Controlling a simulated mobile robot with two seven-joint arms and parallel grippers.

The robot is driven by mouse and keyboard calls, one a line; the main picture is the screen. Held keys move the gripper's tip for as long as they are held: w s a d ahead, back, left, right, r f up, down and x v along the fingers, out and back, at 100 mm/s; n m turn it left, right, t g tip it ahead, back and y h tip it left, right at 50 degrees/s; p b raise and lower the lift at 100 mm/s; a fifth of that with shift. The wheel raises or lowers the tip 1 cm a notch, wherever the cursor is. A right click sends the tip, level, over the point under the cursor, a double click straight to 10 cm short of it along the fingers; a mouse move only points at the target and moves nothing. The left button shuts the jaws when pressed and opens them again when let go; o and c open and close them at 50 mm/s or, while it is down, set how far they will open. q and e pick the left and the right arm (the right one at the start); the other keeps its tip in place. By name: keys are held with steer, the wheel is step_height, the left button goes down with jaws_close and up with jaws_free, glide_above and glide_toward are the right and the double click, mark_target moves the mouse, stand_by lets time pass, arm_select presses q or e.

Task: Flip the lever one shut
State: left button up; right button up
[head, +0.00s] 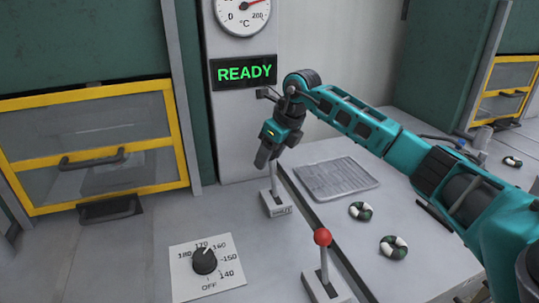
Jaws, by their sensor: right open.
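A small lever (274,183) stands upright on a pale base (277,207) at the middle of the counter. The writing on its base is too small to read. A second lever (323,262) with a red ball knob stands nearer to me on its own pale base. My right gripper (263,162) points down at the top of the farther lever and is open. It hides that lever's top, so I cannot tell whether the fingers touch it or are around it. My left gripper is not in view.
A temperature dial (205,261) lies left of the near lever. A yellow-framed door (95,150) stands at the left, and a green READY sign (243,72) is on the wall column. A grey ridged tray (335,178) and striped rings (393,247) lie at the right.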

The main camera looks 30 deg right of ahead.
steer(key=shift+w+f, duration=0.1)
steer(key=shift+f, duration=0.1)
jaws_close()
stand_by(0.5)
